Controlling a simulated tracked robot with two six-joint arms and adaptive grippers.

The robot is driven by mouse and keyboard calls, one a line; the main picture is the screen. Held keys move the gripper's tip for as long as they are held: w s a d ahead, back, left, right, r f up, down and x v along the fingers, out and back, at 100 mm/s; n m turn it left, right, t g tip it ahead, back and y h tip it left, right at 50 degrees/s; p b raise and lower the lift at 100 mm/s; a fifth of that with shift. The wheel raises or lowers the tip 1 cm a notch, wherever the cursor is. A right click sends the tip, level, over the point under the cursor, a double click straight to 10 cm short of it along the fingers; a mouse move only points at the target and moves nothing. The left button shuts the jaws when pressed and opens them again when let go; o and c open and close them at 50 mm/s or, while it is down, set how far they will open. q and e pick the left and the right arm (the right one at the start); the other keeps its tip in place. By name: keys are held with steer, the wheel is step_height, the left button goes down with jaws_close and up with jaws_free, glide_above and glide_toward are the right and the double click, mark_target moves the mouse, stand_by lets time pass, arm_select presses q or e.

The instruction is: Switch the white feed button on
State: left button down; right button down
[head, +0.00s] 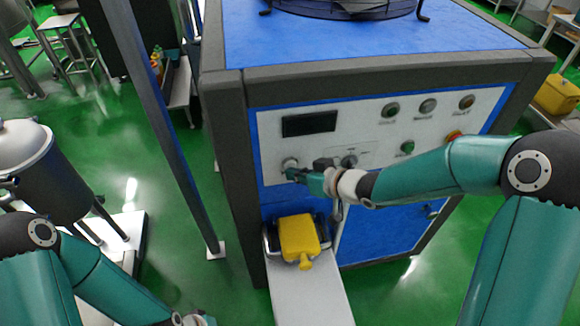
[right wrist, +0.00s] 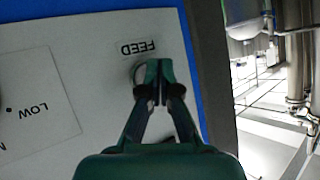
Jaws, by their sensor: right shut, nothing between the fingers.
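The white feed button (head: 289,163) is on the white control panel at the left, below the dark display. My right gripper (head: 293,174) is shut and empty, with its fingertips at the button's lower edge. In the right wrist view the shut fingertips (right wrist: 158,68) are just below the FEED label (right wrist: 137,47) and hide most of the button; part of its round rim (right wrist: 138,72) shows beside them. I cannot tell whether they touch it. My left gripper (head: 207,320) only just shows at the bottom edge, with its fingers out of sight.
The panel also holds a dark display (head: 309,124), a selector knob (head: 349,160), a green button (head: 407,147) and a row of lamps (head: 428,106). A dark post (head: 160,120) stands left of the machine.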

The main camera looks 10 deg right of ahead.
steer(key=shift+w, duration=0.15)
stand_by(0.4)
steer(key=shift+s+b, duration=0.35)
steer(key=shift+s, duration=0.55)
steer(key=shift+s, duration=0.1)
steer(key=s+b, duration=0.2)
steer(key=s, duration=0.4)
stand_by(0.3)
